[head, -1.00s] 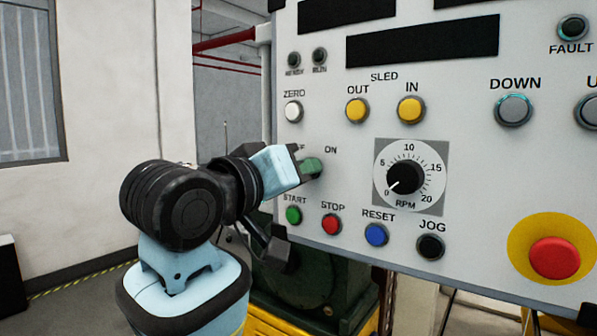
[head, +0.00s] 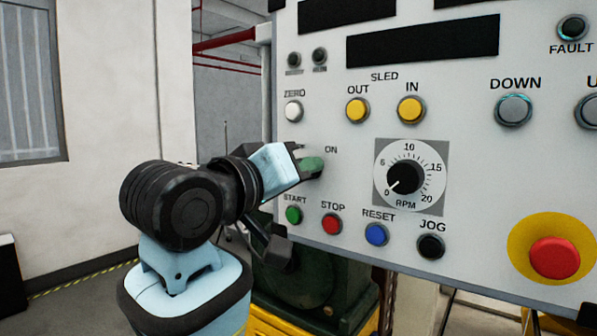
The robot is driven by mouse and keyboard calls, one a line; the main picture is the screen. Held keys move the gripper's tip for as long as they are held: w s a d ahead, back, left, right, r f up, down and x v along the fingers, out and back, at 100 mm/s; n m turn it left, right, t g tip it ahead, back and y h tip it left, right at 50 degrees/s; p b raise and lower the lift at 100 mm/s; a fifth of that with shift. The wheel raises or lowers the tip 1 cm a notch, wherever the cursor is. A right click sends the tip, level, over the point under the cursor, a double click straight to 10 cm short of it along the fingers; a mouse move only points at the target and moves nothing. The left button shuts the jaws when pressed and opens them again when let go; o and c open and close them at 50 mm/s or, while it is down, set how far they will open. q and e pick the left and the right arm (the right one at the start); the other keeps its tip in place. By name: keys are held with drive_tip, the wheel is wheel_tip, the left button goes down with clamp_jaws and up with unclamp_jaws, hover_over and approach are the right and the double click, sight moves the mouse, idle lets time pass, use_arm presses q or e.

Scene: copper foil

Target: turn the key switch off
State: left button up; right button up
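The key switch (head: 313,167) shows as a green part on the grey panel, under the ON label and above the START and STOP buttons. My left gripper (head: 296,161) is at its left side, with a dark fingertip over or against it. The gripper hides part of the switch and the lettering to the left of ON. I cannot tell whether the fingers are closed around the switch or only touching it, nor which way the key points. My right gripper is not in view.
Close by on the panel (head: 465,170) are the green START button (head: 293,215), red STOP button (head: 331,224), white ZERO button (head: 293,112) and RPM dial (head: 405,178). A red emergency button (head: 555,258) is at lower right. Open floor lies left.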

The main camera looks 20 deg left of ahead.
use_arm(q)
drive_tip(key=v, duration=0.8)
drive_tip(key=shift+w, duration=0.1)
drive_tip(key=w+a+f+g+y, duration=0.15)
drive_tip(key=f+g, duration=0.25)
drive_tip(key=f, duration=1.4)
drive_tip(key=a+f+g+y, duration=0.2)
drive_tip(key=f+g+y, duration=0.1)
drive_tip(key=f, duration=1.4)
drive_tip(key=s+a+f+m+g+y, duration=0.3)
drive_tip(key=s+f+g, duration=0.5)
drive_tip(key=s+f, duration=1.8)
drive_tip(key=w+d+f+m+t+h, duration=0.1)
drive_tip(key=w+d+f+t+h, duration=0.1)
drive_tip(key=w+f+t, duration=0.4)
drive_tip(key=shift+f+t+h, duration=0.55)
drive_tip(key=shift+f+t, duration=0.25)
drive_tip(key=shift+f, duration=0.5)
